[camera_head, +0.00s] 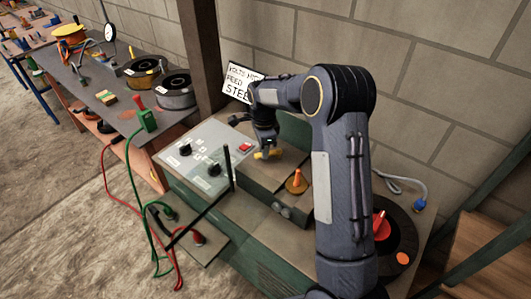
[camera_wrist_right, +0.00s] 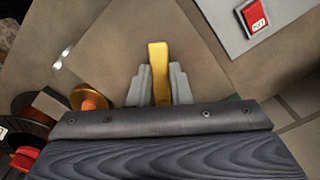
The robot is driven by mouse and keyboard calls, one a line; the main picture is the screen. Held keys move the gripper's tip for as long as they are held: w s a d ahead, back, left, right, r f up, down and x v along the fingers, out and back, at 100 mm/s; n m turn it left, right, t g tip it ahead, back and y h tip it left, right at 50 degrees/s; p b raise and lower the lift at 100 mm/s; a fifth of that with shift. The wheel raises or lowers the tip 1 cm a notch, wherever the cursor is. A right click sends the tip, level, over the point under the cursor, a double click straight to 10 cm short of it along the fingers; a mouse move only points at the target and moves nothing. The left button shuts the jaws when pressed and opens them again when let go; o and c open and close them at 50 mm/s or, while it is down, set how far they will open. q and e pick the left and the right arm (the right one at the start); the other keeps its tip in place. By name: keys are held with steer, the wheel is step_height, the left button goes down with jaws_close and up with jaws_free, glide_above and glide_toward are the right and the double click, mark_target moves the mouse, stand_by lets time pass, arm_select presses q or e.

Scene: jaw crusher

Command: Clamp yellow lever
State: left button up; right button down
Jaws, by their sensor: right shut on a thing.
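The yellow lever (camera_head: 268,153) sits on top of the machine's box, next to the sloped control panel (camera_head: 205,160). My right gripper (camera_head: 266,147) is over it, and the arm comes in from the right. In the right wrist view the yellow lever (camera_wrist_right: 158,75) stands between the two grey fingers of my right gripper (camera_wrist_right: 159,86), which are shut on it. Its tip sticks out beyond the fingers, and its lower part is hidden by the gripper body. My left gripper does not show.
An orange knob (camera_head: 297,180) stands beside the lever; it also shows in the right wrist view (camera_wrist_right: 90,103). A red switch (camera_head: 245,147) and a thin black upright rod (camera_head: 228,165) are on the panel side. A red knob (camera_head: 381,226) lies right of my arm.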

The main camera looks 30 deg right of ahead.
steer(key=w+m, duration=0.1)
steer(key=m, duration=0.1)
steer(key=w+m, duration=0.1)
steer(key=m, duration=0.1)
steer(key=shift+d+r+m+p, duration=0.1)
steer(key=shift+d+m+p, duration=0.2)
steer(key=shift+d, duration=0.1)
steer(key=m, duration=0.1)
steer(key=w+d+m+p, duration=0.1)
steer(key=m, duration=0.1)
steer(key=shift+w+d+m+p, duration=0.2)
steer(key=shift+d+m, duration=0.1)
steer(key=shift+m, duration=0.5)
steer(key=shift+w+d+m+p, duration=0.1)
steer(key=shift+d+m+p, duration=0.15)
steer(key=shift+m, duration=0.55)
steer(key=c, duration=1.3)
jaws_free()
step_height(320, 180, up, 8)
steer(key=shift+f+b, duration=0.15)
steer(key=shift+b, duration=0.4)
